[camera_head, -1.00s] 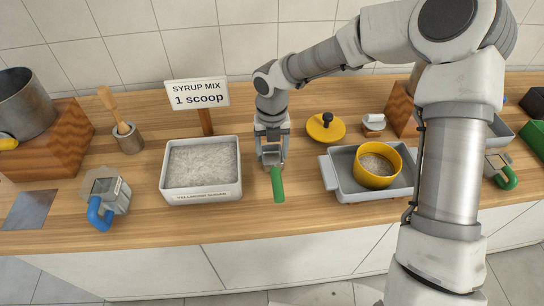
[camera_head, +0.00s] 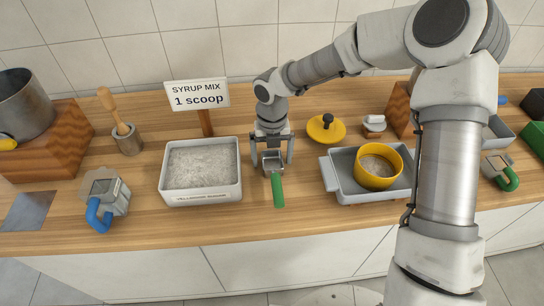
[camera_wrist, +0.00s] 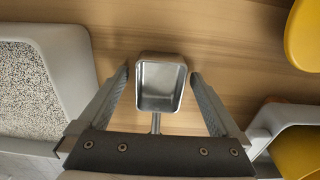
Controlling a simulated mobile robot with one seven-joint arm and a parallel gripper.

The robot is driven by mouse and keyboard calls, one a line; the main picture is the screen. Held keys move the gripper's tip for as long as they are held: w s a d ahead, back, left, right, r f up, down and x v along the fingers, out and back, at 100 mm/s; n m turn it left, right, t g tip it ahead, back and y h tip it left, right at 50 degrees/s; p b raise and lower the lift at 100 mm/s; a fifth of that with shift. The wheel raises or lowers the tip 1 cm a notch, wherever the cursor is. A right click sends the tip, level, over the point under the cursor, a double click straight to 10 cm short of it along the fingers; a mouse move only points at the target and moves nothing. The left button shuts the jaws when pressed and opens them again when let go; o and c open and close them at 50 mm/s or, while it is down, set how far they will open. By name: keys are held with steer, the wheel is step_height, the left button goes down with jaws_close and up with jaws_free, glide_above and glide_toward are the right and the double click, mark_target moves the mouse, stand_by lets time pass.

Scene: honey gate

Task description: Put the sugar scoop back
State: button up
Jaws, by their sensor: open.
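The metal sugar scoop with a green handle (camera_head: 277,190) rests on the wooden counter, just right of the white sugar bin (camera_head: 200,195). Its handle points toward the counter's front edge. My gripper (camera_head: 272,163) is open, with one finger on each side of the scoop's cup. In the wrist view the square, empty-looking cup (camera_wrist: 160,86) sits between the spread fingers, with gaps on both sides. The green handle is hidden there by the gripper body. The bin holds pale granular sugar.
A grey tray (camera_head: 343,190) with a yellow pot (camera_head: 377,180) stands to the right. A yellow lid (camera_head: 325,130) and small white-topped jar (camera_head: 374,123) lie behind. A blue-handled scoop (camera_head: 100,208) is left of the bin; another green-handled scoop (camera_head: 510,178) is far right.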

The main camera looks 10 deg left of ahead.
step_height(320, 180, up, 12)
steer(key=p, duration=0.2)
steer(key=shift+p, duration=0.35)
